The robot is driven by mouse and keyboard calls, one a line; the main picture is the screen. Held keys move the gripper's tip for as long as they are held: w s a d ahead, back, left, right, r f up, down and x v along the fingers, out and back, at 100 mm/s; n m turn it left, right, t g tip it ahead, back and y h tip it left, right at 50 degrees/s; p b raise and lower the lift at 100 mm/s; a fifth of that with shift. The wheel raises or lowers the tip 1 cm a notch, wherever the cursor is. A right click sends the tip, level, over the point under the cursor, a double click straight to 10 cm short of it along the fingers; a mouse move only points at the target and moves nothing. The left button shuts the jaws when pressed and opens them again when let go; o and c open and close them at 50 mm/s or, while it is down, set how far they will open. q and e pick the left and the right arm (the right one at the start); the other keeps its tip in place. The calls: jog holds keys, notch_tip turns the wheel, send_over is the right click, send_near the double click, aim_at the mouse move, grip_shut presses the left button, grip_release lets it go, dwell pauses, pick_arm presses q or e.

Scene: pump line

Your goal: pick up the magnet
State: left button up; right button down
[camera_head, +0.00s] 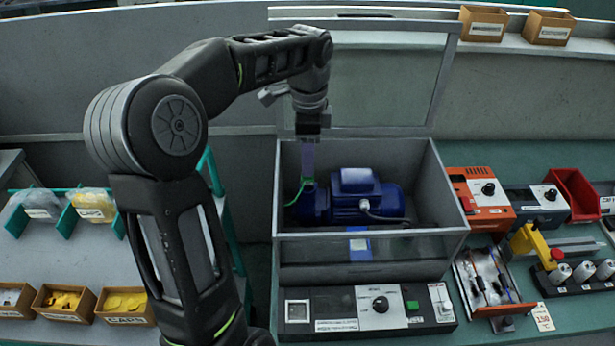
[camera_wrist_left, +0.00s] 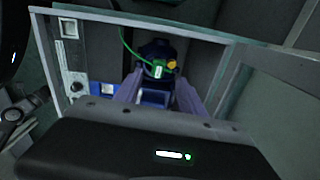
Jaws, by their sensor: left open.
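My left gripper (camera_head: 308,172) points down into the open-topped test box, just above the left end of a blue pump (camera_head: 362,196). In the left wrist view, the two pale purple fingers of the left gripper (camera_wrist_left: 158,84) are apart. Between and beyond them is a small green piece with a white label (camera_wrist_left: 157,70) on a green cord (camera_wrist_left: 129,45), at the pump's end. I cannot tell for sure that this piece is the magnet. No contact with the fingers is clear. The green cord also shows in the head view (camera_head: 296,196). My right gripper is out of view.
The test box (camera_head: 455,238) has walls around the pump and a raised clear lid (camera_head: 388,85) behind. A control panel (camera_head: 330,312) lies in front. An orange unit (camera_head: 482,198) and red bin (camera_head: 574,192) stand at right. Parts boxes (camera_head: 125,308) stand at left.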

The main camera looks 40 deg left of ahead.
pick_arm(q)
jog(key=shift+f, duration=0.1)
notch_tip(320, 180, down, 5)
jog(key=shift+s+p, duration=0.15)
jog(key=shift+p, duration=0.6)
grip_shut()
dwell(0.4)
